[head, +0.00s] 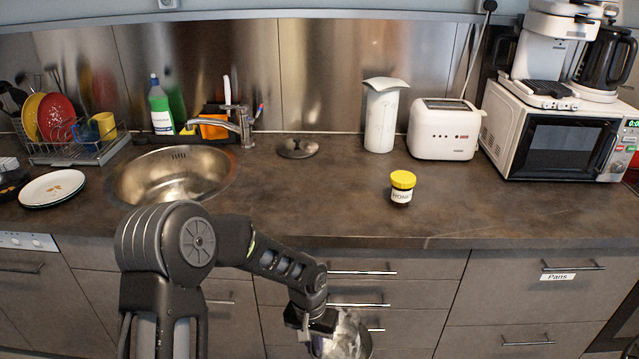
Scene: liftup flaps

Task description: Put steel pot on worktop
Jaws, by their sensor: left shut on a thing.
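A shiny steel pot (348,338) shows at the bottom middle of the head view, in front of the drawers and below the worktop's edge; its lower part is cut off by the frame. My left gripper (318,328) is shut on the pot at its left side. The brown worktop (310,205) runs across the view above it. My right gripper is not in view.
A honey jar with yellow lid (402,187) stands right of centre on the worktop. A dark lid (297,148) lies near the back wall. The sink (175,175), plates (52,188), toaster (444,130) and microwave (553,135) take the sides. The middle front is clear.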

